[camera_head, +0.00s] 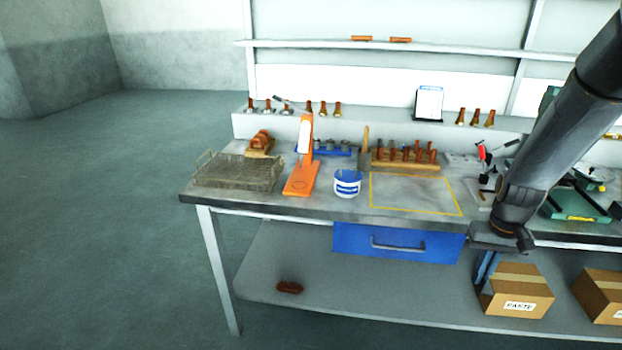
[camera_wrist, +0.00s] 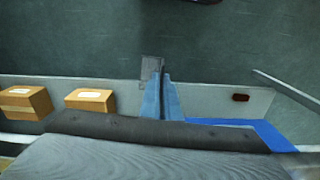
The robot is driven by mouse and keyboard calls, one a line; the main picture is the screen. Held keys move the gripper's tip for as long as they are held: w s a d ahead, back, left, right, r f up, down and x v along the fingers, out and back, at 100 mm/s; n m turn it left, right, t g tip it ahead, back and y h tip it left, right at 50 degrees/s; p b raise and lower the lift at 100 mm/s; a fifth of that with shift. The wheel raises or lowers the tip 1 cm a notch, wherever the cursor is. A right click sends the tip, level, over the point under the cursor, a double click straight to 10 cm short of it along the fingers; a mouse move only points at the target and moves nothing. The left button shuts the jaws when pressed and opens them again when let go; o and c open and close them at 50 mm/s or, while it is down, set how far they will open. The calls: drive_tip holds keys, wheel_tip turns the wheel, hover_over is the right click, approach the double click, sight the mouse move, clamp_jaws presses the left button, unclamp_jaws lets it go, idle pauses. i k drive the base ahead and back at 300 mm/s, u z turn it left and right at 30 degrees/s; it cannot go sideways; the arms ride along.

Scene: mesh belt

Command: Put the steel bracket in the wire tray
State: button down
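The wire tray (camera_head: 212,182) is a shallow mesh basket at the left end of the bench top. It looks empty. My gripper (camera_head: 484,272) hangs in front of the bench's right part, far to the right of the tray, with its blue fingers pointing down below the bench edge. In the wrist view, the fingers (camera_wrist: 158,82) are close together. A small flat grey piece, which looks like the steel bracket (camera_wrist: 152,66), sticks out past their tips and seems held between them. I cannot make out the bracket in the head view.
An orange stand (camera_head: 302,178) is just right of the tray, then a white-and-blue tub (camera_head: 347,184) and a yellow-outlined area (camera_head: 415,193). A wooden rack (camera_head: 405,164) stands behind. Cardboard boxes (camera_head: 516,292) sit on the lower shelf. Open floor lies left and front.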

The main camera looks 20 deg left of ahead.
sight(242, 174)
drive_tip(key=u, duration=1.35)
